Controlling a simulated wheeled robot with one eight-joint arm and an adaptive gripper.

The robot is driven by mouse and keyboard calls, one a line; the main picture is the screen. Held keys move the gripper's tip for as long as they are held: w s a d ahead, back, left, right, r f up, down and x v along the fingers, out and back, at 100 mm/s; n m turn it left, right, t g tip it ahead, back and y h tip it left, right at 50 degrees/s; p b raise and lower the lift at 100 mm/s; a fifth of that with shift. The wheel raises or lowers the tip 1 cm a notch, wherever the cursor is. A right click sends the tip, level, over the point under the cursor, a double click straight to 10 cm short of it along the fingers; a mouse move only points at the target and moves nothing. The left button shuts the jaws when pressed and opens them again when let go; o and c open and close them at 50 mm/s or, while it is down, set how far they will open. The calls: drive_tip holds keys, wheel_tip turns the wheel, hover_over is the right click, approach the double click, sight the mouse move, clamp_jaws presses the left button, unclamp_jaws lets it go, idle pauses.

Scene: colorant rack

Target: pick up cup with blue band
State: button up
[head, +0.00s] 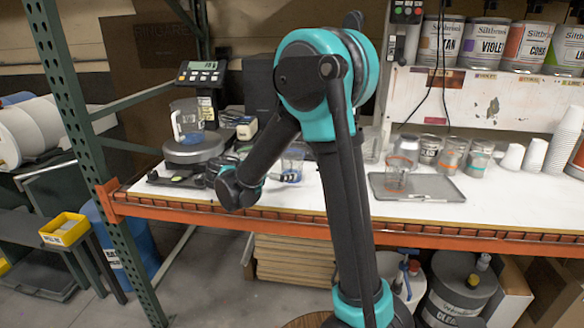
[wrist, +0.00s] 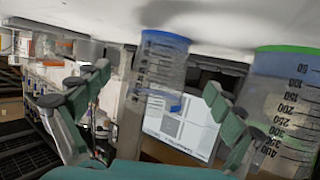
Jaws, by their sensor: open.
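In the wrist view, a clear graduated cup with a blue band (wrist: 160,75) is between the two spread fingers of my gripper (wrist: 158,82), apart from both as far as I can see. Its blue-banded end is next to the white surface along the picture's top. In the head view, a clear cup with blue at its lower end (head: 292,164) stands on the white tabletop, just right of my gripper (head: 268,177). My gripper is low over the table there, partly hidden by my arm.
A clear cup with a green band (wrist: 285,110) is close by my right finger in the wrist view. A scale (head: 193,148) carrying a clear pitcher (head: 187,121) is left of my gripper. A grey tray (head: 440,188) and several banded cups are right of my arm.

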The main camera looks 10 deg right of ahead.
drive_tip(key=x, duration=0.5)
drive_tip(key=shift+w+r, duration=0.15)
drive_tip(key=shift+r, duration=0.05)
drive_tip(key=c, duration=1.3)
drive_tip(key=shift+o, duration=0.2)
drive_tip(key=shift+r, duration=0.15)
